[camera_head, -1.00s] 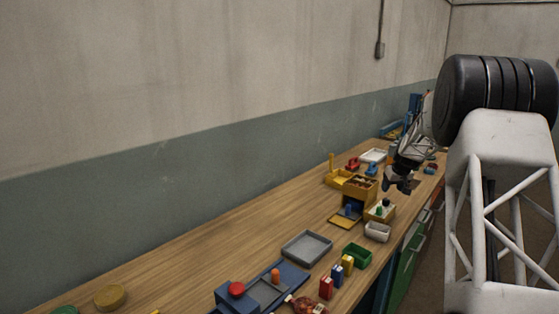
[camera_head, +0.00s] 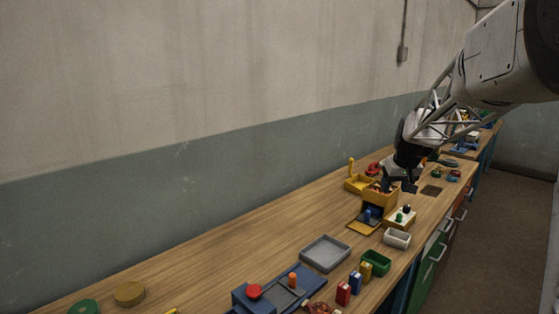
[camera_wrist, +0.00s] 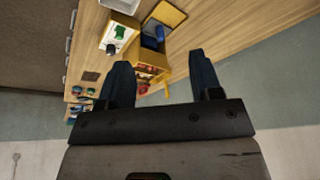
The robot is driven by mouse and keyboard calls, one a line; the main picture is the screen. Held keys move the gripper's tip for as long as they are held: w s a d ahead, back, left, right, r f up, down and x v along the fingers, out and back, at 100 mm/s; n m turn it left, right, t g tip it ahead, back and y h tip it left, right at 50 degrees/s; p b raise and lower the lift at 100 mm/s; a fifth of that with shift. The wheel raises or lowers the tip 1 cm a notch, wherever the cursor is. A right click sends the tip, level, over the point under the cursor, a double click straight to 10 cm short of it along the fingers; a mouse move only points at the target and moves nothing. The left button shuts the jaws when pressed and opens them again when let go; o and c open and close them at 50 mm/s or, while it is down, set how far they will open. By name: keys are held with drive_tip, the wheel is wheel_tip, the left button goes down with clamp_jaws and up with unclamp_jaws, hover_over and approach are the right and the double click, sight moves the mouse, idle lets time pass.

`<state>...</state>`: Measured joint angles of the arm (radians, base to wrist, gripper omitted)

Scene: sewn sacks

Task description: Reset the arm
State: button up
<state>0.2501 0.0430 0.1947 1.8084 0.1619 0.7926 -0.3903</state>
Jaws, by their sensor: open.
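My gripper (camera_head: 400,184) hangs above the far part of the wooden bench (camera_head: 215,262), just over an orange-yellow box (camera_head: 379,196). In the wrist view the two dark fingers of my gripper (camera_wrist: 162,82) are spread apart with nothing between them. The orange-yellow box (camera_wrist: 150,62) shows near the left finger, with small red pieces in it. I cannot tell the exact gap between the fingers and the box. My arm reaches in from the upper right of the head view and hides part of the far bench.
A grey tray (camera_head: 325,253), a green bin (camera_head: 376,262), a white bin (camera_head: 396,238) and a blue fixture with a red knob (camera_head: 254,291) stand on the bench. A yellow tray with a post (camera_head: 357,182) is near my gripper. The left middle of the bench is clear.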

drive_tip(key=s+a+r, duration=0.2)
drive_tip(key=s+a, duration=0.4)
drive_tip(key=s, duration=0.6)
drive_tip(key=s+a+r, duration=0.1)
drive_tip(key=s+a, duration=0.5)
drive_tip(key=s, duration=0.5)
drive_tip(key=s+a+f, duration=0.2)
drive_tip(key=s+f, duration=0.1)
drive_tip(key=s, duration=0.8)
drive_tip(key=s+a+f+g, duration=0.1)
drive_tip(key=s+a+f, duration=0.1)
drive_tip(key=s, duration=0.9)
drive_tip(key=shift+s+a+f+m+h, duration=0.3)
drive_tip(key=shift+s+a+f+m, duration=0.1)
drive_tip(key=shift+f, duration=0.1)
